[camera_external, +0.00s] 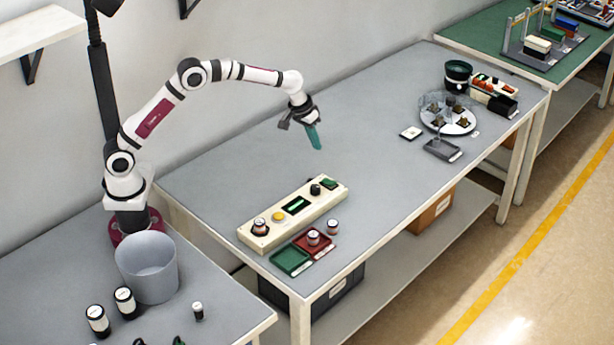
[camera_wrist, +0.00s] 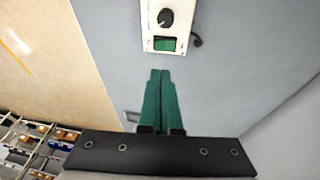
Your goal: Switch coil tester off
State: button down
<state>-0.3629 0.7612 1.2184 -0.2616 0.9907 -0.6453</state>
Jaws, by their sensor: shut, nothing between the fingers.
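The coil tester (camera_external: 292,217) is a long cream box on the grey table. Its top carries a green display (camera_external: 295,205), a yellow button (camera_external: 278,216), a black knob (camera_external: 315,189) and a green rocker switch (camera_external: 329,183) at the far right end. In the wrist view the tester's end shows at the top, with the knob (camera_wrist: 166,18) and the green switch (camera_wrist: 165,44). Whether the switch is on or off cannot be told. My gripper (camera_external: 315,146) has teal fingers, shut and empty, above the table and behind the tester. The fingers (camera_wrist: 160,72) point toward the switch end, apart from it.
A green tray (camera_external: 290,260) and a red tray (camera_external: 320,248) lie in front of the tester. One coil (camera_external: 313,238) sits in the red tray, another (camera_external: 332,227) beside it.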

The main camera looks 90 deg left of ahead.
jog(key=shift+w+a+f, duration=0.3)
jog(key=shift+f, duration=0.05)
jog(key=shift+f, duration=0.1)
send_over(334, 188)
jog(key=s, duration=0.2)
jog(key=f, duration=1.1)
jog(key=shift+a+f, duration=0.2)
jog(key=shift+f, duration=0.2)
jog(key=shift+w+d+f, duration=0.15)
jog(key=shift+w+f, duration=0.05)
jog(key=shift+f, duration=0.4)
jog(key=shift+w+d+f, duration=0.2)
jog(key=shift+d+f, duration=0.05)
jog(key=shift+f, duration=0.15)
